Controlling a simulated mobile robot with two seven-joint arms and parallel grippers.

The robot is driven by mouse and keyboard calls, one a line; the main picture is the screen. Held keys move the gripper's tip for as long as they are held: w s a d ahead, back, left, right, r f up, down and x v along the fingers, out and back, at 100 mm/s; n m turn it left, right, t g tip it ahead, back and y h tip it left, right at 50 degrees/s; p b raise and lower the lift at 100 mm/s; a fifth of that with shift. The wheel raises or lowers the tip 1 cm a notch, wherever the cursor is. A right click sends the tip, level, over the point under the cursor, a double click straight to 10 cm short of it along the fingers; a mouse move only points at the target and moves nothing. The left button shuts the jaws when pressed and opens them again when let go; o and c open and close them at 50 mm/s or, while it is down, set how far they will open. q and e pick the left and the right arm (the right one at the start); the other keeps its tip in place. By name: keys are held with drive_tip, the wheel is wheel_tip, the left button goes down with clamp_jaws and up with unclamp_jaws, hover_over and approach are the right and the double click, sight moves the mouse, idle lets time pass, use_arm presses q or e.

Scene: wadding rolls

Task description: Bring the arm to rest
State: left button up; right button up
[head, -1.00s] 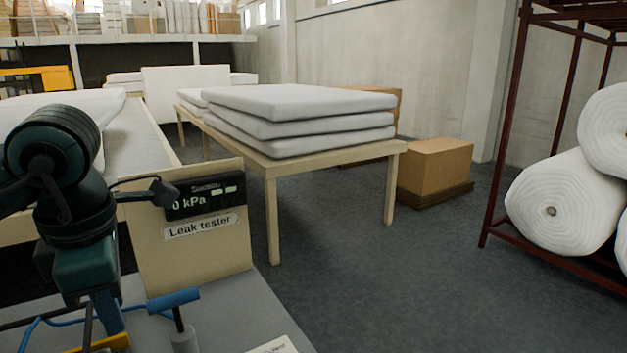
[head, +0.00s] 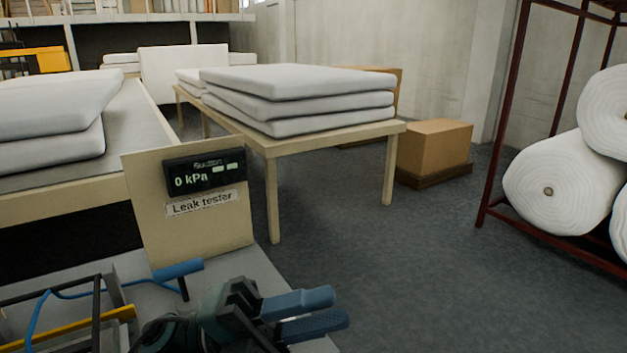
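My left gripper (head: 338,306) is low in the head view, in front of the grey bench top. Its two blue fingers point right with a narrow gap between them, and nothing shows between them. The dark green wrist behind it runs off the bottom edge. My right arm and gripper are not in view.
The leak tester panel (head: 190,225) reads 0 kPa and stands behind my gripper. A blue handle (head: 178,270) lies in front of it. Beyond are a table (head: 271,200) with stacked white pads (head: 300,100), a cardboard box (head: 435,147) and a rack with white rolls (head: 545,190). The floor right of centre is clear.

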use_arm(q)
drive_tip(key=w+a+f+n+t+y, duration=0.4)
drive_tip(key=f+n+t+y, duration=0.2)
drive_tip(key=f+n+t, duration=0.5)
drive_tip(key=w+a+f+n+t+y, duration=0.5)
drive_tip(key=n+t, duration=0.4)
drive_tip(key=n, duration=0.7)
drive_tip(key=s+a+f+n+g+y, duration=0.2)
drive_tip(key=s+f+y, duration=0.1)
drive_tip(key=f, duration=0.4)
drive_tip(key=s+a+f+n+g+y, duration=0.1)
drive_tip(key=s+f+n+g+y, duration=0.2)
drive_tip(key=s+f, duration=0.2)
drive_tip(key=s+a+f+n+g+y, duration=0.2)
drive_tip(key=s+f, duration=0.3)
drive_tip(key=f, duration=0.5)
drive_tip(key=shift+a+f+n+y, duration=0.3)
drive_tip(key=shift+n+y, duration=0.1)
drive_tip(key=shift+n, duration=0.2)
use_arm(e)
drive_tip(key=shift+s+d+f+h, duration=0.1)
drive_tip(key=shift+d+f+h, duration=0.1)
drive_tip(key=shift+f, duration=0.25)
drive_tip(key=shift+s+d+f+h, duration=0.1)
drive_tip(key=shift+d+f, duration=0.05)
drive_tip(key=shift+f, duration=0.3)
use_arm(q)
drive_tip(key=shift+s, duration=0.1)
drive_tip(key=shift+c, duration=0.3)
